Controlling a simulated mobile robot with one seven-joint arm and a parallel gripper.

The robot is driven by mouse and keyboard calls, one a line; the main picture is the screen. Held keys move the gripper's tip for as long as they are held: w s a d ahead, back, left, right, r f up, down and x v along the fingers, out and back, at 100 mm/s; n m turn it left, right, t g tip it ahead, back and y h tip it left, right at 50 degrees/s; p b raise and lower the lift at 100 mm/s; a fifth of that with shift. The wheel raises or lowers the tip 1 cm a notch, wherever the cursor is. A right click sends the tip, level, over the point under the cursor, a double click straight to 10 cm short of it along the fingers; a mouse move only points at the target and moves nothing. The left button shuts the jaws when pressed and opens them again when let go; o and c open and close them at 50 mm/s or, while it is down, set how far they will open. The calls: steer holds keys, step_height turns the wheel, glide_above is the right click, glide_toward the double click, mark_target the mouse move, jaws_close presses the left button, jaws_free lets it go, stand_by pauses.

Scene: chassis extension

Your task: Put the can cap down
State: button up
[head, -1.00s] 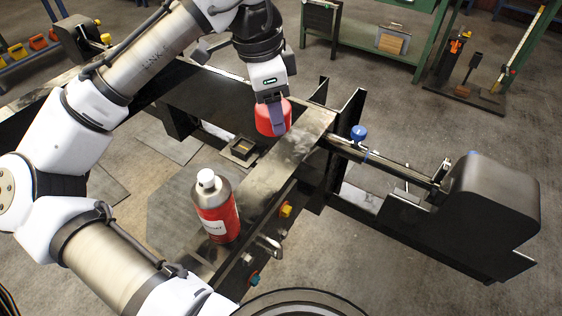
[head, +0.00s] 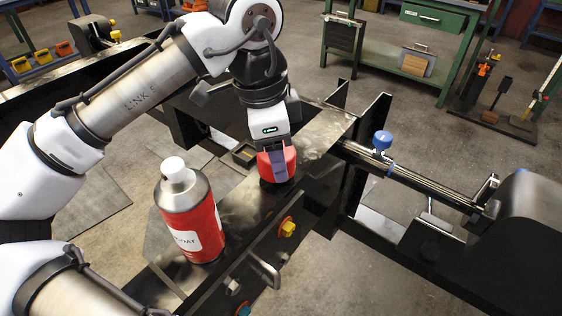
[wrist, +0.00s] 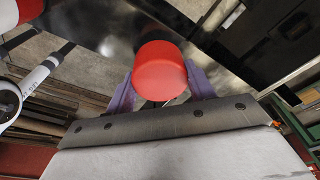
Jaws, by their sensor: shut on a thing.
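The red can cap (head: 268,167) is in my gripper (head: 279,165), low over the dark metal beam (head: 240,208). I cannot tell whether the cap touches the beam. In the wrist view the round red cap (wrist: 160,70) sits between the two purple fingers of my gripper (wrist: 160,84), which are shut on its sides. The red spray can (head: 190,215) stands upright on the beam, nearer the camera and left of the gripper. Its white nozzle top is bare. A red edge of the can (wrist: 28,10) shows at the wrist view's upper left.
A small square dark tray (head: 243,155) lies just left of the gripper. A yellow knob (head: 288,228) and a metal handle (head: 264,270) stick out from the beam's near side. A blue knob (head: 382,139) stands at right. The beam between can and gripper is clear.

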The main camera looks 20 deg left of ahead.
steer(key=shift+w+f+b, duration=0.1)
steer(key=shift+f+b, duration=0.2)
steer(key=shift+f, duration=0.5)
steer(key=shift+r, duration=0.15)
steer(key=o, duration=0.9)
steer(key=shift+o, duration=0.2)
